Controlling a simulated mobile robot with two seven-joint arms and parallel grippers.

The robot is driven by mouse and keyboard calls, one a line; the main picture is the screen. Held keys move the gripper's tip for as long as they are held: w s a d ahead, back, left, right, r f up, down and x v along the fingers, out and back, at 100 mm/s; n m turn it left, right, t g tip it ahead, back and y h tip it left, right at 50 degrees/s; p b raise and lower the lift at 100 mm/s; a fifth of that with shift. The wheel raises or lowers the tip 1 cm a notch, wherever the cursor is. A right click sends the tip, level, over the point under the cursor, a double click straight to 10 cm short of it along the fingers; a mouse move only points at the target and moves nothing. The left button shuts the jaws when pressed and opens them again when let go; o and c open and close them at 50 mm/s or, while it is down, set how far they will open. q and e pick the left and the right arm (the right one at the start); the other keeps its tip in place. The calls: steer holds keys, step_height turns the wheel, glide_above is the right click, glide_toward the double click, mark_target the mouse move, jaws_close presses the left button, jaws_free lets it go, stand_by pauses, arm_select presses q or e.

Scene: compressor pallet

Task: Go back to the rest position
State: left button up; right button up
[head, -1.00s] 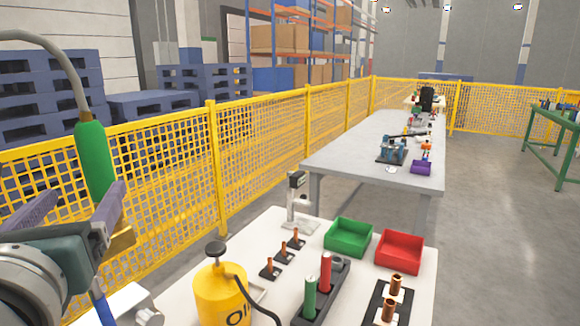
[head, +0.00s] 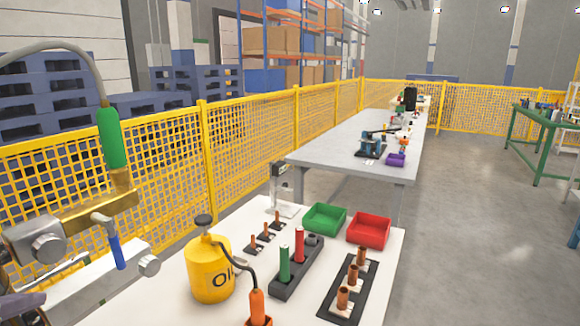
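A green-handled tool (head: 112,138) with a grey hose stands in a brass-coloured holder (head: 95,205) at the left, with no gripper on it. A dark purplish piece (head: 16,305) at the lower left edge looks like the tip of my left gripper. It is cut off by the frame and is apart from the tool, so its opening does not show. My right gripper is out of view.
On the white table (head: 215,300) stand a yellow oil can (head: 208,272), green bin (head: 324,218), red bin (head: 369,230), a dark rack (head: 290,282) and copper fittings (head: 353,275). A yellow fence (head: 150,165) runs behind. Open floor (head: 470,250) lies at right.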

arm_select(q)
steer(key=s+d+f+n+g+h, duration=0.2)
steer(key=s+d+n+g+h, duration=0.15)
steer(key=s+n, duration=0.25)
steer(key=s+d+f+n+g+h, duration=0.2)
steer(key=s+d+f+n+h, duration=0.1)
steer(key=s+d+n, duration=0.3)
step_height(320, 180, up, 36)
steer(key=a+p, duration=0.1)
steer(key=p, duration=3.4)
steer(key=shift+s+n, duration=0.2)
steer(key=shift+n, duration=0.2)
steer(key=shift+a+f, duration=0.1)
steer(key=shift+f, duration=0.05)
